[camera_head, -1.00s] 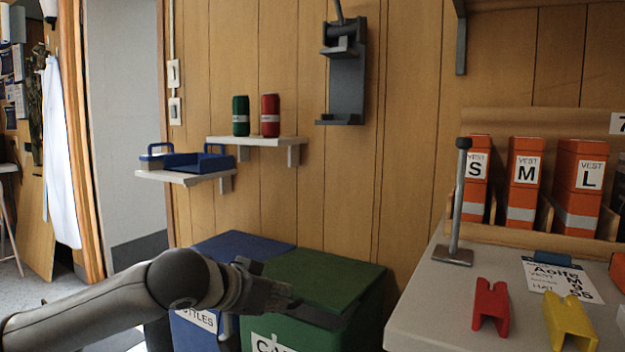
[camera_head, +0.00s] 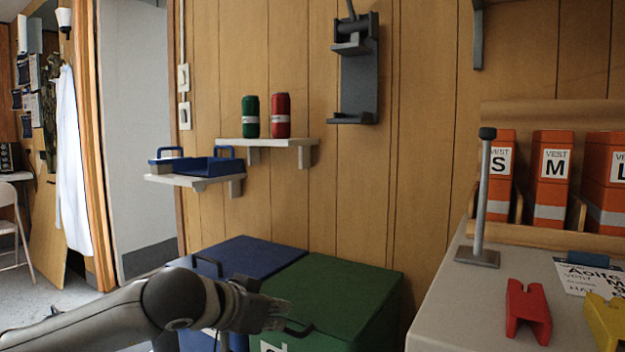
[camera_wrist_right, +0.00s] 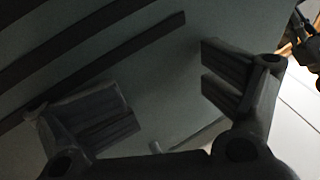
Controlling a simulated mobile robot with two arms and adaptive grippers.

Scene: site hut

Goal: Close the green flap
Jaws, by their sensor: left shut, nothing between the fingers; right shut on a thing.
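The green flap (camera_head: 340,290) is the lid on the green bin in the head view, right of the blue lid (camera_head: 250,256). It lies about flat, and I see no clear gap under it. A dark loop like a handle (camera_head: 298,329) shows at its front left edge. My left gripper (camera_head: 287,312) is shut and empty over the flap's front left corner, close to the loop; I cannot tell whether they touch. My right gripper (camera_wrist_right: 170,100) shows only in the right wrist view, against a dark grey surface. Its fingers stand apart; what they hold is unclear.
The grey worktop (camera_head: 440,320) stands close on the right, with a metal post (camera_head: 482,205), a red block (camera_head: 527,312) and a yellow one (camera_head: 606,322). Wall shelves (camera_head: 265,143) hold cans and a blue tray (camera_head: 210,166). Open floor (camera_head: 60,300) lies left.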

